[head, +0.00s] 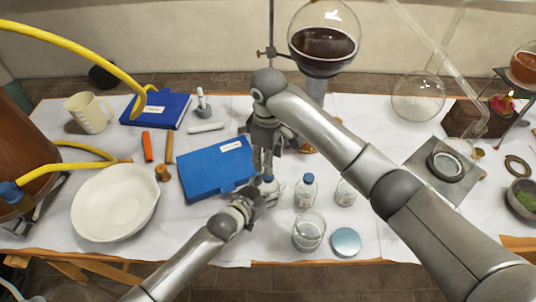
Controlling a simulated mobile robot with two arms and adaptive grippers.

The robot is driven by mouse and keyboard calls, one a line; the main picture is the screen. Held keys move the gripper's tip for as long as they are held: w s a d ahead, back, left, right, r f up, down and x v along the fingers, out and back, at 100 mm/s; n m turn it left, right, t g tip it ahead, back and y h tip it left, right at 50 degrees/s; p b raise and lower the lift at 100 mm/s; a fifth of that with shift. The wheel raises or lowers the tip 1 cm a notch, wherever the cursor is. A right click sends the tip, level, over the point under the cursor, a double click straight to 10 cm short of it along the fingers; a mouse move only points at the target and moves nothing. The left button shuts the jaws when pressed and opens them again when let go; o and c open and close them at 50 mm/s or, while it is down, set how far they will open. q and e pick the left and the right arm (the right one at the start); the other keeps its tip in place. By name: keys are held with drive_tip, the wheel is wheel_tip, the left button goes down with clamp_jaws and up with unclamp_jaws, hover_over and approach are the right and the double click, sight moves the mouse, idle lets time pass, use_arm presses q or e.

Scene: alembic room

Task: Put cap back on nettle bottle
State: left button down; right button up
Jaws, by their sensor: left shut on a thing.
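My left gripper (264,194), reaching in from the lower left, is shut on a small clear bottle (270,186). The bottle stands near the front corner of the blue book and is mostly hidden by both grippers. My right gripper (264,170) points down right above the bottle's top. Its fingertips are too small and covered to tell if they are open or hold a cap. Which bottle is the nettle one cannot be read. A similar bottle with a blue cap (306,190) stands just to the right. Another bottle (345,193) is partly behind my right arm.
A blue book (215,168) lies left of the held bottle. A glass jar (308,232) and a round lid (345,242) are near the front edge. A white bowl (113,200) is at left. A large dark-filled flask (323,45) stands behind.

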wheel_tip(320, 180, down, 8)
drive_tip(key=shift+r, duration=0.2)
drive_tip(key=shift+c, duration=0.4)
clamp_jaws()
drive_tip(key=shift+o, duration=0.9)
unclamp_jaws()
drive_tip(key=shift+r, duration=0.1)
wheel_tip(320, 180, up, 12)
